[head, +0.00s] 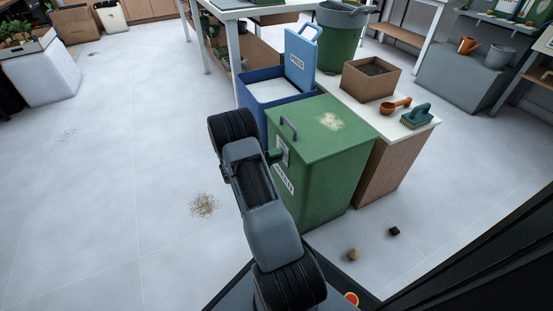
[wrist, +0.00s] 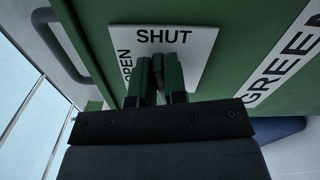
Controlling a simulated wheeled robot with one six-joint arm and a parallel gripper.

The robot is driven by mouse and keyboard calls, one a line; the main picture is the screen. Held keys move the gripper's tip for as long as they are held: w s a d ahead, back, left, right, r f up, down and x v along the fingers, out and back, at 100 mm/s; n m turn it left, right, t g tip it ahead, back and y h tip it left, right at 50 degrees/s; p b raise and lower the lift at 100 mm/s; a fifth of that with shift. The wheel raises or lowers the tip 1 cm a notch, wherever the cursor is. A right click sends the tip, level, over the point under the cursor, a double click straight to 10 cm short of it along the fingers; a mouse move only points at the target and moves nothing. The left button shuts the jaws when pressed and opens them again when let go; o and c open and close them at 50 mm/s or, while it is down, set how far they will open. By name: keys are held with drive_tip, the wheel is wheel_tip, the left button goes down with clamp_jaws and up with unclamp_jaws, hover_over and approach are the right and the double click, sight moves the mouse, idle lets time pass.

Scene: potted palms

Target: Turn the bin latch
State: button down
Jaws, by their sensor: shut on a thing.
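The green bin (head: 322,165) stands with its lid down and a grey handle (head: 289,128) on top. On its front is a white plate (wrist: 202,50) marked SHUT and OPEN. My gripper (wrist: 160,80) is at this plate, its fingers shut on the dark bin latch (wrist: 158,64). The latch is mostly hidden between the fingers; what shows points roughly towards the word SHUT. In the head view my gripper (head: 275,155) reaches the bin's front left side, and my arm hides part of it.
A blue bin (head: 257,97) with its lid raised stands behind the green one. A counter (head: 388,155) on the right holds a cardboard box (head: 370,80), an orange scoop (head: 395,106) and a brush (head: 416,116). Small lumps lie on the floor at right. The left floor is mostly clear.

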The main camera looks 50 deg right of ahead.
drive_tip(key=shift+s+f+m+b, duration=0.1)
drive_tip(key=shift+f+m+b, duration=0.15)
drive_tip(key=shift+m+b, duration=0.65)
drive_tip(key=shift+m, duration=0.4)
drive_tip(key=c, duration=1.2)
unclamp_jaws()
drive_tip(key=shift+o, duration=0.2)
drive_tip(key=shift+r, duration=0.1)
drive_tip(key=p+v, duration=0.4)
drive_tip(key=v, duration=1)
drive_tip(key=shift+d, duration=0.1)
